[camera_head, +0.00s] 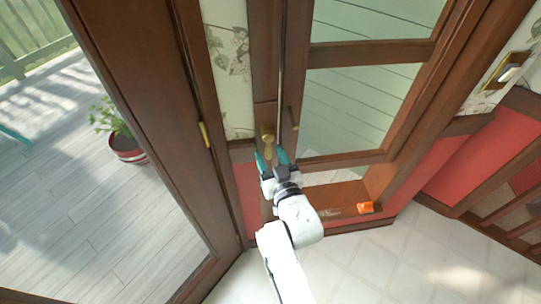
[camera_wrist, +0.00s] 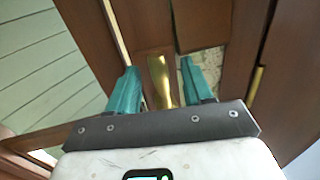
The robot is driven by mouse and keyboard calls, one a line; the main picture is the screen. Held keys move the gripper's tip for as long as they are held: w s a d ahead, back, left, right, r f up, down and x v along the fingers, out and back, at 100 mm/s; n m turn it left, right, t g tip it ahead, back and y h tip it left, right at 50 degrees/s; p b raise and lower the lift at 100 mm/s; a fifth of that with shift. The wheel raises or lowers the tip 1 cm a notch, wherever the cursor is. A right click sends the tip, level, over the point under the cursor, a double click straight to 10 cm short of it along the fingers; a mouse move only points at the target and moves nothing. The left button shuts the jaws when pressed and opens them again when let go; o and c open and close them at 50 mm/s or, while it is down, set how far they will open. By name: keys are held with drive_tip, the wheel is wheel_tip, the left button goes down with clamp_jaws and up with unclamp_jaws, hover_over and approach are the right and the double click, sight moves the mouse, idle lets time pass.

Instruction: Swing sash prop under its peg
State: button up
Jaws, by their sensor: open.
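A brass piece with a round top and a narrower lower part (camera_head: 267,138), seemingly the sash prop, is on the brown wooden window frame (camera_head: 264,112). My gripper (camera_head: 271,157) is just below it in the head view, with its teal fingers apart. In the wrist view the brass piece (camera_wrist: 160,82) stands between the two open fingers of my gripper (camera_wrist: 158,70), with a gap visible on both sides. I cannot tell its depth relative to the fingertips. I cannot make out a separate peg. The brass piece's lower end is hidden by my gripper.
A slim brass fitting (camera_head: 293,118) is on the sash just right. The glazed sash (camera_head: 360,100) stands to the right above a wooden sill with an orange object (camera_head: 366,208). A brown door frame with a brass fitting (camera_head: 205,134) is close left. A potted plant (camera_head: 125,145) is outside.

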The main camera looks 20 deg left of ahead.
clamp_jaws()
idle(0.4)
